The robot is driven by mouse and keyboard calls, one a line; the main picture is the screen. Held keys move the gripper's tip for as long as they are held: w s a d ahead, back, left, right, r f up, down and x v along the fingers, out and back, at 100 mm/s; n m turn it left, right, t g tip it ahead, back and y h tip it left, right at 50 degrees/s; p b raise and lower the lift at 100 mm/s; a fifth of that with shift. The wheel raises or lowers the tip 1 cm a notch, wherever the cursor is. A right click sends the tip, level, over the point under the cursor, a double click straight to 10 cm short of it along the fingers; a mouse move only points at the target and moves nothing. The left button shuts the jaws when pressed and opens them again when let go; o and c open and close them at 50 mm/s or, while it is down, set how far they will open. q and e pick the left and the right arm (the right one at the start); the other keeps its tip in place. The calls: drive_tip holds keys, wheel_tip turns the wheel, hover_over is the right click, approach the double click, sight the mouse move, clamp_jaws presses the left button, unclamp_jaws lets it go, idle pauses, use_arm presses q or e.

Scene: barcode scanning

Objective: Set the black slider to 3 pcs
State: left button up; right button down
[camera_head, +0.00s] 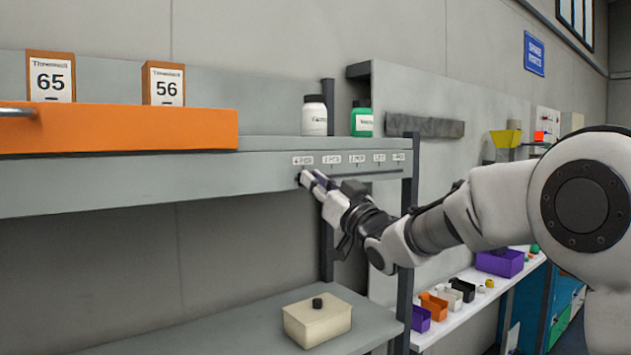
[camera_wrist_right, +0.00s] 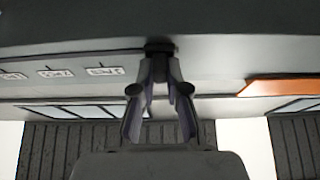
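The black slider (camera_head: 301,179) sits at the left end of a dark slot in the grey shelf's front edge, under the leftmost label (camera_head: 303,161), which seems to read 4 pcs. The 3 pcs label (camera_head: 332,160) is the second from the left. My right gripper (camera_head: 306,179) reaches the slider from the right. In the right wrist view, its fingertips (camera_wrist_right: 160,62) close together at the slider knob (camera_wrist_right: 160,46), which they partly hide. My left gripper is not in view.
A white bottle (camera_head: 314,116) and a green bottle (camera_head: 362,118) stand on the shelf above the slot. An orange panel (camera_head: 130,128) is at the left. A beige box (camera_head: 318,321) with a black knob rests on the lower shelf. The slot right of the slider looks clear.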

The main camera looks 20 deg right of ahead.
drive_tip(key=d, duration=0.2)
drive_tip(key=w+d+p, duration=0.1)
drive_tip(key=d, duration=0.1)
drive_tip(key=w+d, duration=0.1)
drive_tip(key=d, duration=0.1)
drive_tip(key=shift+w+d+r, duration=0.2)
drive_tip(key=shift+w+d, duration=0.05)
drive_tip(key=shift+d, duration=0.15)
drive_tip(key=shift+w+d+f, duration=0.15)
drive_tip(key=shift+d, duration=0.2)
drive_tip(key=shift+a, duration=0.3)
drive_tip(key=c, duration=1.2)
unclamp_jaws()
drive_tip(key=shift+c, duration=0.2)
drive_tip(key=shift+o, duration=0.4)
drive_tip(key=shift+w+a+f, duration=0.1)
drive_tip(key=shift+w, duration=0.05)
approach(331, 171)
drive_tip(key=v, duration=0.5)
drive_tip(key=shift+s+d+f, duration=0.1)
drive_tip(key=shift+s+d, duration=0.1)
drive_tip(key=shift+s, duration=0.15)
drive_tip(key=shift+w, duration=0.1)
drive_tip(key=shift+f, duration=0.1)
